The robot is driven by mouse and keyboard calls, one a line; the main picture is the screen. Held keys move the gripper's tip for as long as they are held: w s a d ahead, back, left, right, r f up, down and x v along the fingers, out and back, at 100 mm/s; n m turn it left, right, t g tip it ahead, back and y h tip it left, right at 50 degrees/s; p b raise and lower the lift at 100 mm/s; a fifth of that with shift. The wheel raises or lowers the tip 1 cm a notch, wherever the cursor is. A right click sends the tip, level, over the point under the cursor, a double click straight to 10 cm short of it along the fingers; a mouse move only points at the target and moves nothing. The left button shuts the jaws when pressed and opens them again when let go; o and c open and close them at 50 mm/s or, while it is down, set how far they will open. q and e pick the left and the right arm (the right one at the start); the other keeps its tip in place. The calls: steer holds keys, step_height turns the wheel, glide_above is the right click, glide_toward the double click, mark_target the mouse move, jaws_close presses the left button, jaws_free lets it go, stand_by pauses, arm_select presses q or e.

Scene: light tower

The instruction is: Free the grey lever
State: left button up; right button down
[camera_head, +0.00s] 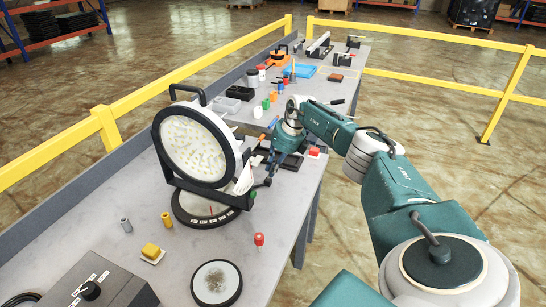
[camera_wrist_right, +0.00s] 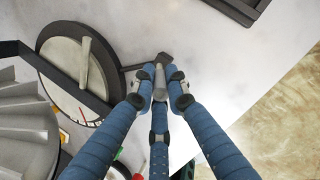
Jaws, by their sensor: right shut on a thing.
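The lamp (camera_head: 192,145) has a round face of pale cells and stands tilted in a black bracket on a round dark base (camera_head: 187,217). The base also shows in the wrist view (camera_wrist_right: 50,48). My right gripper (camera_head: 266,178) is beside the base's right side, low over the table. In the wrist view its blue ribbed fingers (camera_wrist_right: 160,95) are shut on the grey lever (camera_wrist_right: 160,76), near the end of a dark rod leading from the base. The fingers partly hide the lever. My left gripper is not in view.
A second table behind holds many small parts, including an orange tool (camera_head: 277,57). Yellow railings (camera_head: 100,126) stand beyond the tables.

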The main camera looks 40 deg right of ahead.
steer(key=shift+s+a+f, duration=0.1)
steer(key=shift+f, duration=0.1)
steer(key=c, duration=2)
jaws_free()
steer(key=shift+r, duration=0.1)
steer(key=v, duration=1.1)
steer(key=shift+r, duration=0.4)
